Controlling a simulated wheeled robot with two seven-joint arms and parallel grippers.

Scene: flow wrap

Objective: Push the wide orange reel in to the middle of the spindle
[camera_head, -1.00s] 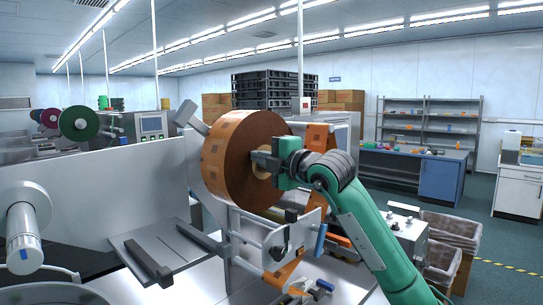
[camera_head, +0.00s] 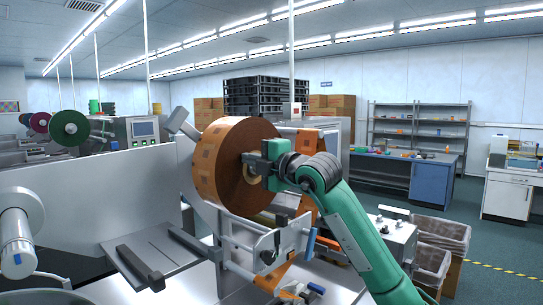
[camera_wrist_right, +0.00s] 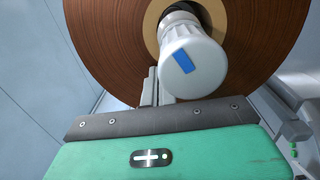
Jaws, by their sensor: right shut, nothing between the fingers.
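The wide orange reel (camera_head: 222,165) is upright on the spindle, its printed orange side to the left and its brown wound face toward my right arm. In the right wrist view the brown face (camera_wrist_right: 105,40) fills the top, around a pale core (camera_wrist_right: 152,28). The grey spindle end (camera_wrist_right: 195,68), with a blue mark, sticks out through the core. My right gripper (camera_head: 248,160) is shut and empty, its fingers at the reel's face beside the core. I cannot tell whether they touch it. In the wrist view the fingers (camera_wrist_right: 152,88) point at the face, beside the spindle end. My left gripper is not in view.
A metal panel (camera_head: 90,195) stands left of the reel, with another grey roller (camera_head: 17,235) on it. Orange film (camera_head: 307,150) runs over rollers behind and below the reel. A bracket plate (camera_head: 285,240) and a control box (camera_head: 390,235) lie below and right.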

